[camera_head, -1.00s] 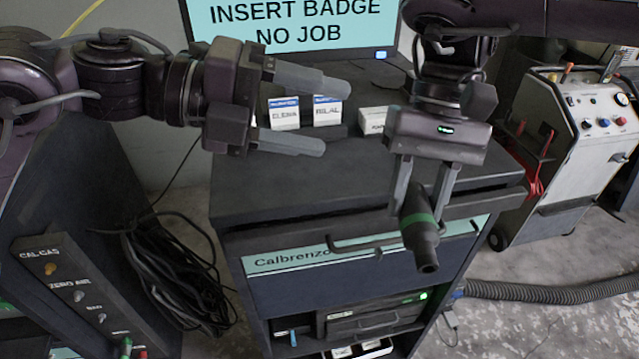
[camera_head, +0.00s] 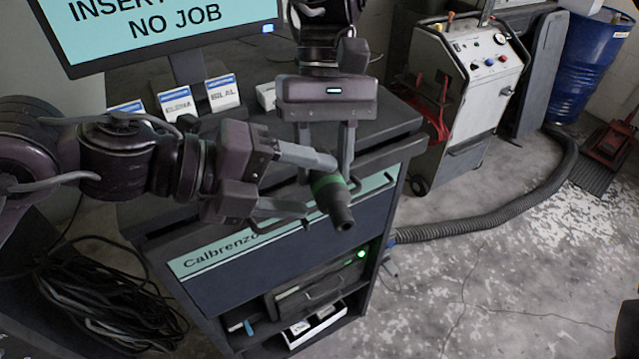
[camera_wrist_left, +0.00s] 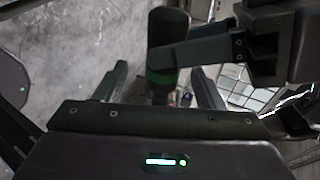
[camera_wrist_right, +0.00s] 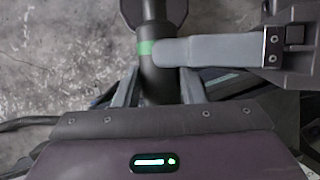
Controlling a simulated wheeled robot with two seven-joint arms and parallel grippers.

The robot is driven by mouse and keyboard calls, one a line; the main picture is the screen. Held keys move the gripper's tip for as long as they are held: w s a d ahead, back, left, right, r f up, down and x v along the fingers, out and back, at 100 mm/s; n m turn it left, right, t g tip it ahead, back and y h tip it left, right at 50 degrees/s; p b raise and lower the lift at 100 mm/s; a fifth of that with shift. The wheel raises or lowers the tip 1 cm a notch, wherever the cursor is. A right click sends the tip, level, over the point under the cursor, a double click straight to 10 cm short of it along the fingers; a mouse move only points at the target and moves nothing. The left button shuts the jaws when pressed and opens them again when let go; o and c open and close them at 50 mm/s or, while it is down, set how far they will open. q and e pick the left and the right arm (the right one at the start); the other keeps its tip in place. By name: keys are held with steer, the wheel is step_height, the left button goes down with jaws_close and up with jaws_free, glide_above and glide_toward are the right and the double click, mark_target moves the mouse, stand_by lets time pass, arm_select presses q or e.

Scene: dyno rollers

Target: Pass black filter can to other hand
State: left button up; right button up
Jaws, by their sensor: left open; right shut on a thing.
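The black filter can (camera_head: 335,203) has a green band and hangs in front of the cabinet in the head view, its narrow end tilted down. My right gripper (camera_head: 328,172) is shut on it from above. My left gripper (camera_head: 318,187) is open and comes in from the left, its upper finger overlapping the can near the green band. In the left wrist view the can (camera_wrist_left: 166,42) stands between the open fingers, partly behind a right finger. In the right wrist view the can (camera_wrist_right: 153,80) lies between my right fingers, with a left finger across it. Contact with the left fingers is unclear.
The dark cabinet (camera_head: 230,285) with a teal label strip stands just behind the grippers. Name cards (camera_head: 176,103) and a monitor (camera_head: 165,25) are on its top. A white wheeled machine (camera_head: 465,85) stands at the right, with a hose (camera_head: 490,220). The right floor is mostly clear.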

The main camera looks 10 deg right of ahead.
mark_target(312, 188)
arm_select(q)
steer(key=shift+x, duration=1.5)
steer(key=c, duration=0.9)
steer(key=shift+c, duration=0.9)
arm_select(e)
steer(key=o, duration=1.1)
